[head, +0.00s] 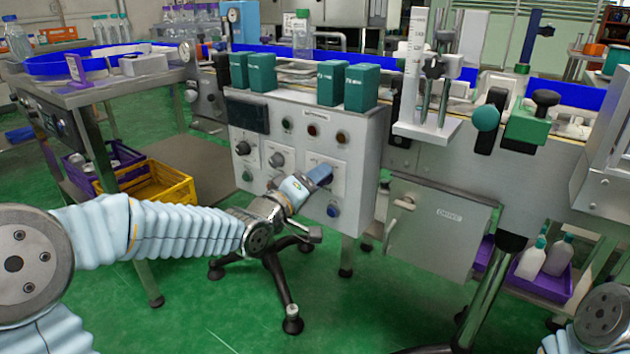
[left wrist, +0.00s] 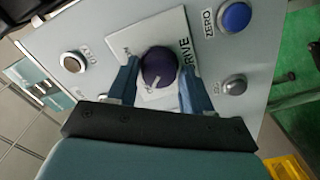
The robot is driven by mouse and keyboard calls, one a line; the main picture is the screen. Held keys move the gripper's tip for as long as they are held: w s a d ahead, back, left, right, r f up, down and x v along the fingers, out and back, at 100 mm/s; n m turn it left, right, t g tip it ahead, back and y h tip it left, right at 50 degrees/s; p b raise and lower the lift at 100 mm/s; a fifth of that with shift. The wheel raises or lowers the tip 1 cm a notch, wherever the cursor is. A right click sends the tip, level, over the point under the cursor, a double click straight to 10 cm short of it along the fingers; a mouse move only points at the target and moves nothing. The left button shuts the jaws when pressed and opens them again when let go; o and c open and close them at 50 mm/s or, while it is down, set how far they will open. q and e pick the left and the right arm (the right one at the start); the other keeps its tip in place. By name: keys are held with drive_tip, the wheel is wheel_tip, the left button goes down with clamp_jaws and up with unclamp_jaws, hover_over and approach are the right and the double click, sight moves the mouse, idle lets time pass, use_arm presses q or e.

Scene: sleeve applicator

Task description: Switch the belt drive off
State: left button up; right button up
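The belt drive switch is a dark round knob (left wrist: 158,66) with a pale pointer mark, on a white plate (left wrist: 150,95) lettered "DRIVE" in the left wrist view. My left gripper (left wrist: 158,78) is open, with one blue finger on each side of the knob; small gaps seem to show, and contact is not clear. In the head view my left gripper (head: 318,176) is at the lower right of the grey control panel (head: 265,190) and hides the knob. Only a part of my right arm shows at the lower right corner; its gripper is out of view.
A blue button (left wrist: 235,17) marked "ZERO", a dark button (left wrist: 235,85) and a metal-rimmed button (left wrist: 73,62) surround the knob. Teal boxes (head: 362,87) stand on the panel's top. A grey cabinet door (head: 437,226) with a handle is to the right. Green floor lies in front.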

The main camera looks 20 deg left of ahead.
use_arm(q)
drive_tip(key=shift+o, duration=1.2)
drive_tip(key=shift+s, duration=0.15)
drive_tip(key=p+v, duration=0.1)
drive_tip(key=v, duration=1.2)
drive_tip(key=shift+s, duration=0.25)
drive_tip(key=shift+a, duration=0.1)
